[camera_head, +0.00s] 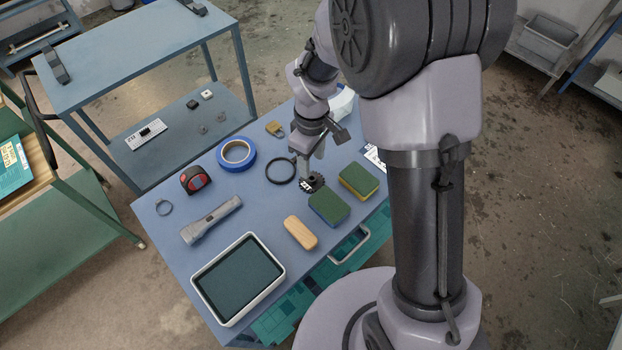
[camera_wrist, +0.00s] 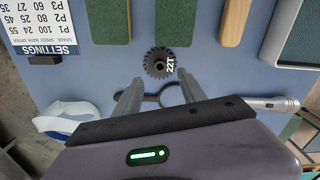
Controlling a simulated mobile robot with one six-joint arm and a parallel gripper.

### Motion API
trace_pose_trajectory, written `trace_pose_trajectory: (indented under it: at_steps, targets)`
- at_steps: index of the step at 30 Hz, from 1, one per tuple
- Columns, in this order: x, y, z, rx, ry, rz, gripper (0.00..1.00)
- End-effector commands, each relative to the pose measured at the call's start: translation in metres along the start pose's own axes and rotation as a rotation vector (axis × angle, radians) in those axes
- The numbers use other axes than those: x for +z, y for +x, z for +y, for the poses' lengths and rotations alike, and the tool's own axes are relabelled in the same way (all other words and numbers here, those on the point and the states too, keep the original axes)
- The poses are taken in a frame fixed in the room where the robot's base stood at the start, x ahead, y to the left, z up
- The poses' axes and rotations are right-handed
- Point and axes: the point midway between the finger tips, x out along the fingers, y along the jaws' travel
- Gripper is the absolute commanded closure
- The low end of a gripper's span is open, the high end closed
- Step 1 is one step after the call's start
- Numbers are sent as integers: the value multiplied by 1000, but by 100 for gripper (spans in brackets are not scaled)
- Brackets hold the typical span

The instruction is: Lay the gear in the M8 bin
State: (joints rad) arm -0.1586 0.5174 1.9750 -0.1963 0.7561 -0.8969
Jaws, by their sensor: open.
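The gear (camera_head: 313,182) is a small dark toothed disc lying flat on the blue table, beside the sponges. In the wrist view the gear (camera_wrist: 159,62) shows a white 22T mark next to its hub. My gripper (camera_head: 305,172) is low over the table, close to the gear. In the wrist view my gripper (camera_wrist: 158,84) has its fingers spread with nothing between them, and the gear appears just beyond the fingertips. I cannot make out an M8 label or tell which container is the M8 bin.
Teal compartments (camera_head: 276,318) show below the table's front edge.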

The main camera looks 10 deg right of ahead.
Motion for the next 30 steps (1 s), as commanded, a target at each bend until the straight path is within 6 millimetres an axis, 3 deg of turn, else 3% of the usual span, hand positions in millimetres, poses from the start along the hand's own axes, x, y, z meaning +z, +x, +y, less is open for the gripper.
trace_pose_trajectory:
  at_steps: [1, 7, 13, 19, 20, 27, 30]
  targets:
    - [0, 11, 0, 0, -1, 0, 51]
    - [-1, 28, 0, 1, 1, 1, 51]
    - [-1, 68, 0, -1, 2, 0, 51]
    - [-2, 69, 0, 1, 1, 1, 51]
    - [-2, 69, 0, 1, 1, 1, 53]
    - [-2, 68, 0, 1, 2, 1, 100]
    - [-2, 68, 0, 1, 2, 1, 100]
